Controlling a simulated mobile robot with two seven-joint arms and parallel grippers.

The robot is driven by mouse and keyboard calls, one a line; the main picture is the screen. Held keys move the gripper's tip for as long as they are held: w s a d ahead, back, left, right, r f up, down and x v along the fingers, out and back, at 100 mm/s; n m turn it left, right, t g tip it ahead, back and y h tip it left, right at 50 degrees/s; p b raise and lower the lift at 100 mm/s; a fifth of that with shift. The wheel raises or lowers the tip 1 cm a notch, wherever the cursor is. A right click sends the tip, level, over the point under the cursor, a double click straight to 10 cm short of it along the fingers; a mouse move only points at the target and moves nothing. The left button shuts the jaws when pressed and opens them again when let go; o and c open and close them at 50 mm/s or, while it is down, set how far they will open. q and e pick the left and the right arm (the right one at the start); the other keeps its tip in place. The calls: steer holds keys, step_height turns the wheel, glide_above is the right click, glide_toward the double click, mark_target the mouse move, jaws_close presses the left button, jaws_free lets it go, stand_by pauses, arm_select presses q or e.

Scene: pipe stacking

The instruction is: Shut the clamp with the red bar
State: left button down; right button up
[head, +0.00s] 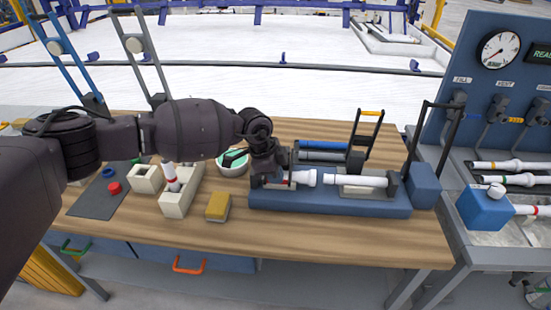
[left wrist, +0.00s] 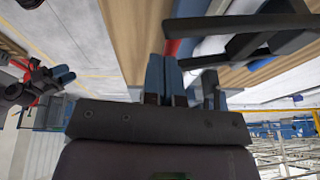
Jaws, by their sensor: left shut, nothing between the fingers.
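A blue fixture (head: 330,204) stands on the bench with a white pipe (head: 355,180) lying in it. A black frame with a yellow top bar (head: 370,112) stands raised behind it. My left gripper (head: 270,182) is over the fixture's left end, its fingertips mostly hidden. In the left wrist view its blue fingers (left wrist: 163,75) are together and empty, close to a red strip (left wrist: 172,47). I cannot tell whether this strip is the clamp's red bar. A black frame (left wrist: 245,45) shows beside it. My right gripper (left wrist: 62,74) seems to show small at the left.
A yellow block (head: 218,206), white holders (head: 178,200) and a teal-lined bowl (head: 233,168) stand left of the fixture. A tall black handle (head: 440,120) rises at its right end. A gauge panel (head: 500,80) stands at the right. The bench front (head: 330,240) is clear.

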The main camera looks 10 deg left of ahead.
arm_select(q)
steer(key=f, duration=0.2)
steer(key=s+f, duration=0.1)
steer(key=f, duration=0.1)
steer(key=shift+f+p, duration=0.35)
arm_select(e)
steer(key=shift+s+d+r, duration=0.1)
steer(key=shift+s, duration=0.45)
steer(key=shift+w+r, duration=0.1)
steer(key=shift+w, duration=0.05)
